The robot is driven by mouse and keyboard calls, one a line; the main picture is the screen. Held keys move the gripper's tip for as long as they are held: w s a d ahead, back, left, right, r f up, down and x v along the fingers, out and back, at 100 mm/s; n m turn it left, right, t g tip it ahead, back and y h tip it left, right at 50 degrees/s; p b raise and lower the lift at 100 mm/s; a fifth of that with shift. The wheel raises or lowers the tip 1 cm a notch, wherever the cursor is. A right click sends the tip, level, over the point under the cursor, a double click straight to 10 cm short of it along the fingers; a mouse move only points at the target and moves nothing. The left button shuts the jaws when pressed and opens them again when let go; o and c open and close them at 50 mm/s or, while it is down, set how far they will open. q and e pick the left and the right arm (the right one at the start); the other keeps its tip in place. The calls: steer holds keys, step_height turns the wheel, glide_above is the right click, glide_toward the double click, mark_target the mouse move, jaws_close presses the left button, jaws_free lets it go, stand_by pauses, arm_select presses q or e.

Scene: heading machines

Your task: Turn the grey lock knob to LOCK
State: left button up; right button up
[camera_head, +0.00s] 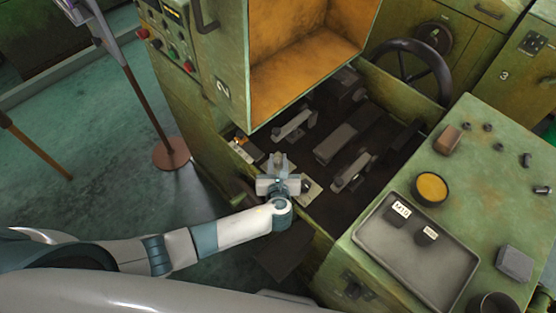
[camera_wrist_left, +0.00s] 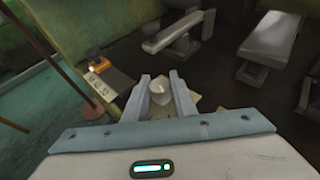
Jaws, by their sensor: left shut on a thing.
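My left gripper (camera_head: 281,165) reaches over the near left edge of the open machine bed. It also shows in the left wrist view (camera_wrist_left: 161,92), with its two fingers on either side of a small light grey rounded knob (camera_wrist_left: 160,94). The gripper is shut on this knob. A pale plate (camera_head: 310,190) lies partly hidden under the gripper; I cannot read any LOCK marking or tell which way the knob points. My right gripper is not in view.
An orange lamp and a small panel (camera_head: 240,151) sit just left of the gripper. The open orange-lined hood (camera_head: 310,40) stands above the bed. A grey tray (camera_head: 415,260) lies on the green bench at right. A handwheel (camera_head: 412,70) is behind.

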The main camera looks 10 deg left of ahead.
arm_select(q)
steer(key=o, duration=1)
steer(key=shift+o, duration=0.2)
steer(key=shift+s, duration=0.1)
steer(key=shift+s+d+r, duration=0.15)
steer(key=shift+s+r, duration=0.05)
steer(key=shift+s, duration=0.35)
steer(key=b+v, duration=0.3)
steer(key=v, duration=1.3)
steer(key=shift+r, duration=0.2)
steer(key=shift+w, duration=0.15)
